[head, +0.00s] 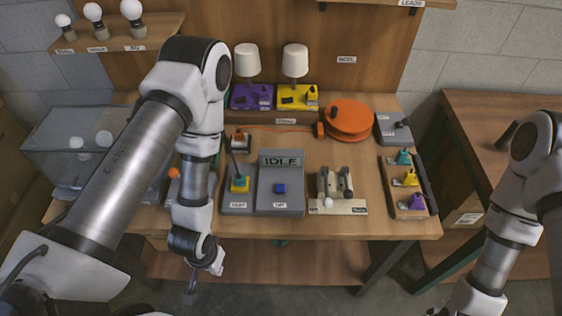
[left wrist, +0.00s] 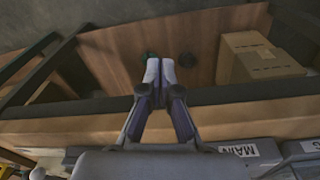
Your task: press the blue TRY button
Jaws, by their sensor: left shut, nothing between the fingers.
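My left gripper (head: 190,295) hangs down in front of the table's front edge, lower left of the box, apart from the button. In the left wrist view its fingertips (left wrist: 160,72) are together with nothing between them, over the lower shelf. The button does not show in the left wrist view. My right arm comes in at the right; its gripper is cut off by the bottom edge.
Left of the button box stands a grey unit with a yellow part (head: 239,184); right of it, a wooden block with levers (head: 337,190). An orange cable reel (head: 349,119) and two white-shaded lamps (head: 295,60) are behind. Boxes (left wrist: 258,60) sit on the lower shelf.

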